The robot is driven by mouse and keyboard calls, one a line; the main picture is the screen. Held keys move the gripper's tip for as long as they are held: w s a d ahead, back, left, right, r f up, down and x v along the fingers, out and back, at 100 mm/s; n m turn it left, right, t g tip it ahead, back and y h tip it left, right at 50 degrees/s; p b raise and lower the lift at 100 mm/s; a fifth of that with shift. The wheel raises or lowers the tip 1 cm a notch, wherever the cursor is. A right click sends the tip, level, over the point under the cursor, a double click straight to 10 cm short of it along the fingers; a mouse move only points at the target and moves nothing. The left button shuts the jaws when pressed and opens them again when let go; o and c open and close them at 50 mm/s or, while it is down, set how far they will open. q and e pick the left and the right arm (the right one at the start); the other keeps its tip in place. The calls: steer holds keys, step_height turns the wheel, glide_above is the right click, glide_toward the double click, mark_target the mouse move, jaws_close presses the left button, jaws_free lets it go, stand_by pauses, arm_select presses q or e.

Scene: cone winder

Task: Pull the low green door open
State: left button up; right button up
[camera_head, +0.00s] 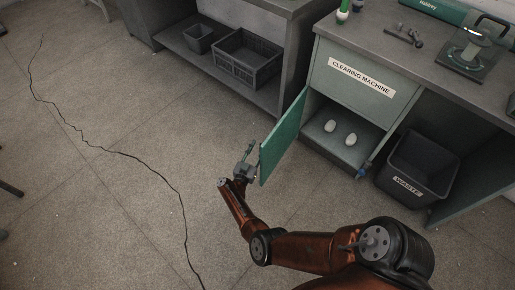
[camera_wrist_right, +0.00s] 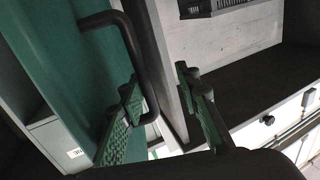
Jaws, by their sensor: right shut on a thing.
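The low green door (camera_head: 284,136) stands swung out from the cabinet under the CLEARING MACHINE label, so the compartment is open. It also fills the left of the right wrist view (camera_wrist_right: 60,65). Its dark bar handle (camera_wrist_right: 134,55) shows there on the door's face. My right gripper (camera_head: 249,160) is at the door's outer side, near its free edge. In the right wrist view its green ridged fingers (camera_wrist_right: 165,100) lie on either side of the handle's lower end, and it is shut on the handle. The exact contact is partly hidden. My left gripper is not in view.
Two pale rounded objects (camera_head: 340,132) lie inside the compartment (camera_head: 345,153). A black WASTE bin (camera_head: 418,166) stands right of it. A black crate (camera_head: 248,60) sits on a low shelf behind the door.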

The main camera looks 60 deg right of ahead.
steer(key=shift+s+d+r, duration=0.1)
steer(key=shift+d+r, duration=0.25)
steer(key=shift+d, duration=0.3)
steer(key=v, duration=1.3)
steer(key=shift+f, duration=0.3)
steer(key=shift+a, duration=0.15)
